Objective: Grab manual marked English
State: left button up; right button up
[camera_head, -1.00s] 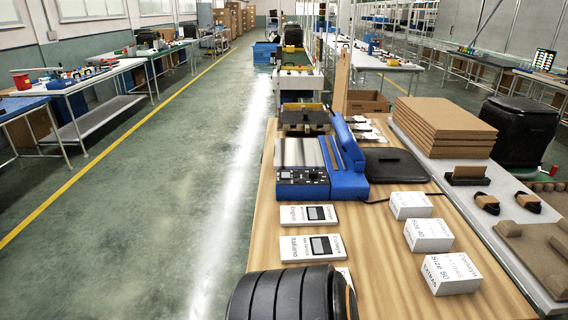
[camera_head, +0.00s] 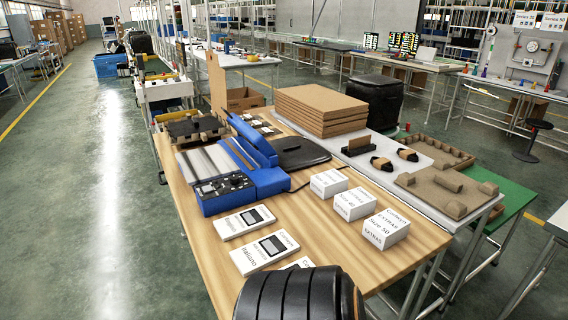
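The manual that appears marked English (camera_head: 244,222) is a thin white booklet with a dark picture panel. It lies flat on the wooden table, just in front of the blue machine. A similar manual marked Italiano (camera_head: 264,252) lies nearer to me, beside it. A third white manual (camera_head: 298,263) shows only partly, its near side hidden behind a black ribbed part that seems to be mine. Neither my left nor my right gripper is in view.
The blue machine (camera_head: 228,190) with a control panel stands behind the manuals on the wooden table (camera_head: 318,228). Several white boxes (camera_head: 354,204) stand to the right. Cardboard sheets (camera_head: 320,112) are stacked farther back on the grey table. Open green floor (camera_head: 90,220) lies left.

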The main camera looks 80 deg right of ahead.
aim_at(230, 226)
jog(key=i+z, duration=0.1)
jog(key=z, duration=0.35)
jog(key=i+z, duration=0.15)
jog(key=z, duration=0.3)
jog(key=i+j+z, duration=0.1)
jog(key=z, duration=0.4)
jog(key=i+j+z, duration=0.1)
jog(key=z, duration=0.35)
jog(key=j+z, duration=0.15)
jog(key=z, duration=0.3)
jog(key=i, duration=0.05)
